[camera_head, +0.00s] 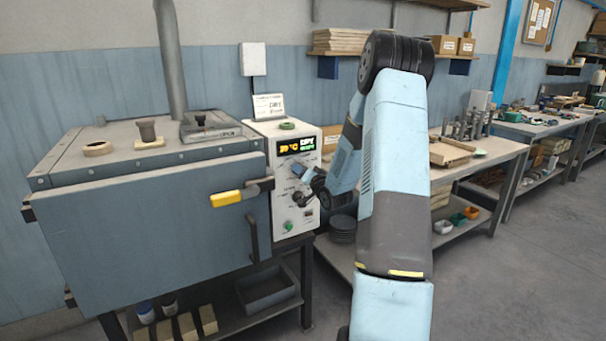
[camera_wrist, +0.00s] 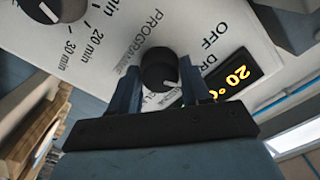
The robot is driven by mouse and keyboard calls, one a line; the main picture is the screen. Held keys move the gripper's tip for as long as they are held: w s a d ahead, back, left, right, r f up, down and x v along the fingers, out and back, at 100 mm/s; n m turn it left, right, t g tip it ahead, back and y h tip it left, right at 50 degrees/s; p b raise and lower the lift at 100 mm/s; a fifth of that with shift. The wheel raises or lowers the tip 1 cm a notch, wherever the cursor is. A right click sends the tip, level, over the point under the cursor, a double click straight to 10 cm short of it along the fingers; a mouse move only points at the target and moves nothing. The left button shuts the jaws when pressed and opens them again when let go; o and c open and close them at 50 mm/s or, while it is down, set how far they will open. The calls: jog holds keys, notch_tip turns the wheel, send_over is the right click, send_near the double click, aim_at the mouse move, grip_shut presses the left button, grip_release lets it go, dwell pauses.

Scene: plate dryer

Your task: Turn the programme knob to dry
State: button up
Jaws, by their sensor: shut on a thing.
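The programme knob (camera_wrist: 158,68) is a round black knob on the white control panel (camera_wrist: 95,25), beside the printed word PROGRAMME. My gripper (camera_wrist: 161,76) has one finger on each side of the knob and is shut on it. A pale mark on the knob's lower right side points between the fingers in the wrist view. The OFF label and part of a DR label show to its right; other labels are hidden by the fingers. In the head view my gripper (camera_head: 304,172) is at the panel front and largely covers the knob.
A timer knob (camera_wrist: 62,8) with minute marks sits beside it on the panel. A lit display (camera_head: 296,145) shows a yellow temperature reading. The dryer's yellow-ended handle (camera_head: 228,198) sticks out to the left of my gripper. A workbench (camera_head: 505,150) stands to the right.

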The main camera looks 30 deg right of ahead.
jog(key=shift+d, duration=0.15)
jog(key=o, duration=1)
jog(key=shift+o, duration=0.2)
jog(key=shift+s, duration=0.1)
jog(key=s, duration=1.3)
jog(key=shift+s+d, duration=0.15)
jog(key=shift+s, duration=0.2)
